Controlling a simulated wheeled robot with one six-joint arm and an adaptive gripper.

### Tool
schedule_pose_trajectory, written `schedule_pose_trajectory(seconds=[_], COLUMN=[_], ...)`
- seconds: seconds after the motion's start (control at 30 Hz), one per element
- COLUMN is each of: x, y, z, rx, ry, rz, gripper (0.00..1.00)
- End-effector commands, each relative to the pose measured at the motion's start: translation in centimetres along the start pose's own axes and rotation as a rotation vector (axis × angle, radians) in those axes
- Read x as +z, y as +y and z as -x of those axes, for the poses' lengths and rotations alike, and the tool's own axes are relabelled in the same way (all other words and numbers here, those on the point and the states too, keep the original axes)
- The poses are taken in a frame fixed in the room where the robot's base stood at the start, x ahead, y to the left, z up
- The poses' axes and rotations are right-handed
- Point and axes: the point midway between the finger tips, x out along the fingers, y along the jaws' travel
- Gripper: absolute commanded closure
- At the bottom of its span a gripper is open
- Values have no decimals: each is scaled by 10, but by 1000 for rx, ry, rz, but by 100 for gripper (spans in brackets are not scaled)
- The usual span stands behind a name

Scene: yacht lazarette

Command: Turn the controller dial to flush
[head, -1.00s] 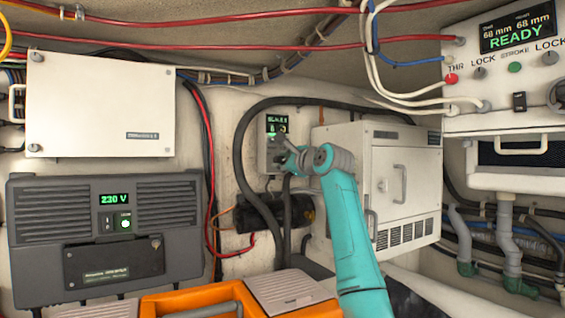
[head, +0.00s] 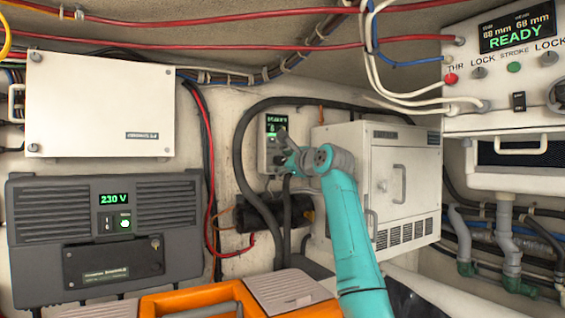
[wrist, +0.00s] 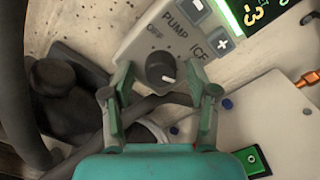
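The controller (head: 269,148) is a small grey box with a green-lit display on the back wall, partly hidden by my gripper in the head view. In the wrist view its panel (wrist: 139,43) is tilted and shows the words OFF, PUMP and a partly unclear third label; no flush label is readable. The dark round dial (wrist: 161,68) has a white pointer mark at its lower right. My gripper (wrist: 162,76) is open, with one finger on each side of the dial in the picture. Gaps show between the fingers and the dial; contact is not visible. My gripper (head: 287,153) is small in the head view.
Black hoses (head: 242,150) loop around the controller. A white cabinet (head: 345,160) stands close on its right, and a dark cylindrical unit (head: 258,216) lies below. A green button (wrist: 253,159) shows at the lower right of the wrist view. An orange case (head: 190,300) is in front.

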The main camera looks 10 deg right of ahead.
Motion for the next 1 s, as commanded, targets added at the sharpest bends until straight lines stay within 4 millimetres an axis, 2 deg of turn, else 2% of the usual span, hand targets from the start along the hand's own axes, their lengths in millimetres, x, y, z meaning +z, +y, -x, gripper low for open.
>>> schedule_pose_trajectory(seconds=[0.23,0.37,1.0], x=[1,1,0], y=[0,-1,-1], z=[1,9,107], rx=[-1,-2,-2], ry=[-1,-2,0], rz=[1,2,1], gripper=[41,41,41])
